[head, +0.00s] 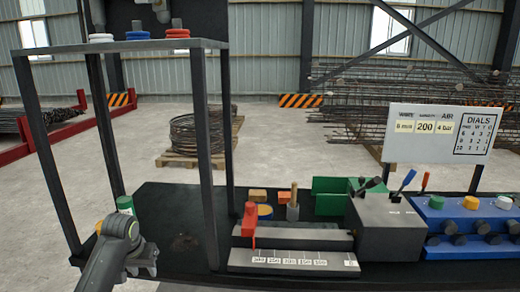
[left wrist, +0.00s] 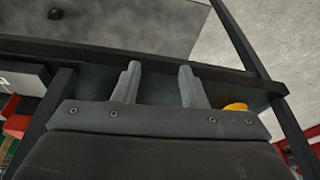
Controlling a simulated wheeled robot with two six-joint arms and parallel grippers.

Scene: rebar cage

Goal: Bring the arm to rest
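My left arm comes in at the lower left of the head view, and its gripper (head: 143,262) is low over the dark bench, beside the front left post of the frame. In the left wrist view the two fingers (left wrist: 160,80) stand apart with nothing between them. A green cylinder (head: 125,204) stands just behind the left wrist in the head view. A yellow-orange thing shows partly at the right of the fingers in the left wrist view (left wrist: 236,107). My right gripper is not in view.
A dark frame (head: 206,160) with a top shelf carrying white, blue and red rings rises around the arm. A grey block with a red lever (head: 250,222), a grey control box (head: 385,225) and a blue dial panel (head: 465,225) stand to the right.

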